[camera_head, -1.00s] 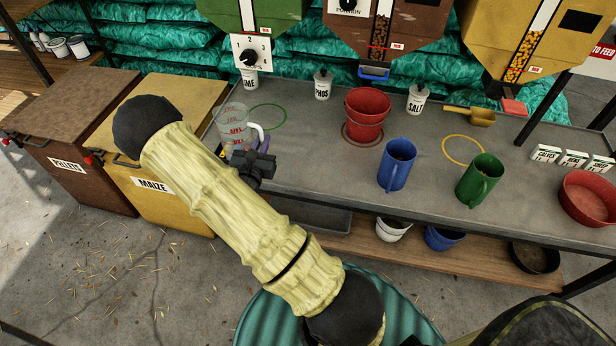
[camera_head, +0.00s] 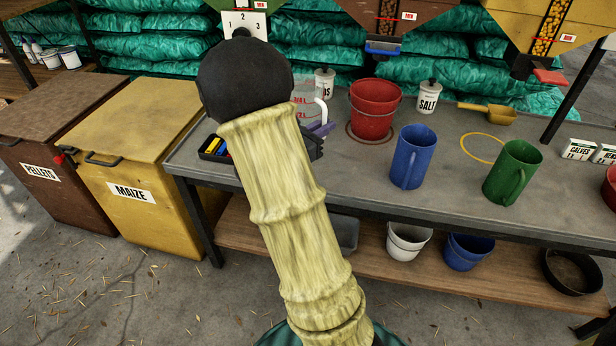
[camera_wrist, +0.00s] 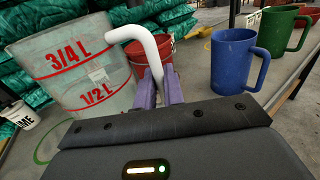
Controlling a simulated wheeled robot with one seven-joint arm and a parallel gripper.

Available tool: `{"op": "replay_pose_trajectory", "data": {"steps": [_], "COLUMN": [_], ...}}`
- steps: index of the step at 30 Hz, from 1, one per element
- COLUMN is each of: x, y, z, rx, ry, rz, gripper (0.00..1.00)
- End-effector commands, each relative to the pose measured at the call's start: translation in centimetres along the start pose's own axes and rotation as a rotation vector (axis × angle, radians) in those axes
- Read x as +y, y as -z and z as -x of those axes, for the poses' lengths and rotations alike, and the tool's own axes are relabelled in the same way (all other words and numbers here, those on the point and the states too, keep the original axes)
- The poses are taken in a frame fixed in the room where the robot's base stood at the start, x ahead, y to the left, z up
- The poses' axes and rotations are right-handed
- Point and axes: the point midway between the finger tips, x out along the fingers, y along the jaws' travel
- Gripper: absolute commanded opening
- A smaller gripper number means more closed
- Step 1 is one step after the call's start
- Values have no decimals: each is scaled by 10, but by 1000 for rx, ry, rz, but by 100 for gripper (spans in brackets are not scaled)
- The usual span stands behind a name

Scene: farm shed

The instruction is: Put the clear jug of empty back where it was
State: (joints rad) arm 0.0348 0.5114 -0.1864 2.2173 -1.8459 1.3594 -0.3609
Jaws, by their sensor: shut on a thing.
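The clear jug (camera_wrist: 85,75) has red 3/4 L and 1/2 L marks and a white handle. It looks empty in the wrist view. My gripper (camera_wrist: 160,85) is shut on the white handle with its purple fingers. In the head view the jug (camera_head: 306,98) is partly hidden behind my arm, over the bench left of the red bucket. A green ring (camera_wrist: 42,155) on the bench shows partly in the wrist view, below and left of the jug. I cannot tell how high the jug is above the bench.
The red bucket (camera_head: 372,112) stands on the bench (camera_head: 450,185), with a blue jug (camera_head: 411,158), a green jug (camera_head: 512,172) and a SALT canister (camera_head: 428,98) to its right. A yellow ring (camera_head: 478,148) lies empty. A black tray (camera_head: 212,152) sits at the left end.

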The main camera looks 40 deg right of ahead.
Motion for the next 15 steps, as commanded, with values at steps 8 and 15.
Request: {"op": "replay_pose_trajectory", "data": {"steps": [8,15], "x": [-7,-7], "y": [0,6], "z": [-4,-4], "rx": [-1,-1], "ry": [20,19], "rz": [0,1], "gripper": [0,0]}}
